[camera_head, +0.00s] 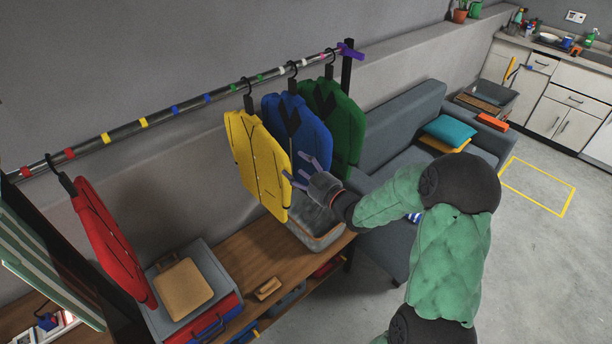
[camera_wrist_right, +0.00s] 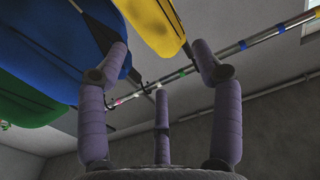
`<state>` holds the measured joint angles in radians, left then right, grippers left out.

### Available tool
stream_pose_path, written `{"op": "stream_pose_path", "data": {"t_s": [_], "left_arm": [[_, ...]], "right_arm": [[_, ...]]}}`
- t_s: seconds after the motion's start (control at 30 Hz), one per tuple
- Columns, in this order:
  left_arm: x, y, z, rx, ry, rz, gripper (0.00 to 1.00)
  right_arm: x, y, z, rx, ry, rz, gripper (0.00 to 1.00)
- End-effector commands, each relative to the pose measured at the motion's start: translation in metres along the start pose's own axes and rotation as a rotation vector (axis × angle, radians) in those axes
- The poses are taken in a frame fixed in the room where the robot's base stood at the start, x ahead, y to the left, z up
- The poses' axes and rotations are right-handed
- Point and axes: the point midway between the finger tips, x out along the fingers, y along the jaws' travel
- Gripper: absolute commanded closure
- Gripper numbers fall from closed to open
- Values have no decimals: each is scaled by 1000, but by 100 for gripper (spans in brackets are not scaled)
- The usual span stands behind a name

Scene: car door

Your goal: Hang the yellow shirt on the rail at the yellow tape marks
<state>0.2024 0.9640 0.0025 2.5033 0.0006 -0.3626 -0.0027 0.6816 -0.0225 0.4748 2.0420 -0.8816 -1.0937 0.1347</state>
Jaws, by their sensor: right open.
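The yellow shirt (camera_head: 257,163) hangs upright from a dark hanger hooked on the rail (camera_head: 190,103), between the green tape marks. Two yellow tape marks (camera_head: 143,122) are farther left on the rail, with a bare stretch around them. My right gripper (camera_head: 300,172) is open beside the shirt's right edge, in front of the blue shirt. In the right wrist view the spread fingers (camera_wrist_right: 165,62) point up, with the yellow shirt (camera_wrist_right: 155,22) above and beyond them; nothing is between them. I cannot tell whether a finger touches the shirt. My left gripper is not in view.
The blue shirt (camera_head: 303,130) and green shirt (camera_head: 345,118) hang close on the right. A wooden bench (camera_head: 250,250) holding boxes stands below. A grey sofa (camera_head: 390,135) is behind my right arm.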

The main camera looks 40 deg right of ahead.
Motion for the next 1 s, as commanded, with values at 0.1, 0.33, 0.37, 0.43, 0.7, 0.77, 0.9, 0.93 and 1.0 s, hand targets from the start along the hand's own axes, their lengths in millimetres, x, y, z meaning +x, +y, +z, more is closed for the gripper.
{"op": "stream_pose_path", "data": {"t_s": [0.1, 0.33, 0.37, 0.43, 0.7, 0.77, 0.9, 0.93, 1.0], "left_arm": [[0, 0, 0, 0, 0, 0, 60], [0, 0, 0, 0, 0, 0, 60], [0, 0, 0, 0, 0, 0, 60], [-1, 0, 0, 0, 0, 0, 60], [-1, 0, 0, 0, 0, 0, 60], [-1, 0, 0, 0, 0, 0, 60], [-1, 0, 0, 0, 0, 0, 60], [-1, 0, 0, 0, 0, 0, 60], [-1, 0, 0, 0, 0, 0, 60]], "right_arm": [[22, -2, 0, 0, 1, -4, 34], [51, -1, 0, 0, -1, -1, 34], [53, -1, 0, 0, -1, -1, 34], [58, -1, 1, 0, -1, -1, 34], [62, 0, 0, 0, -1, 0, 34], [62, 0, 0, 0, -1, 0, 34], [62, 0, 0, 0, -1, 0, 57], [62, 0, 0, 0, -1, 0, 65], [62, 0, 0, 0, -1, 0, 85]]}}
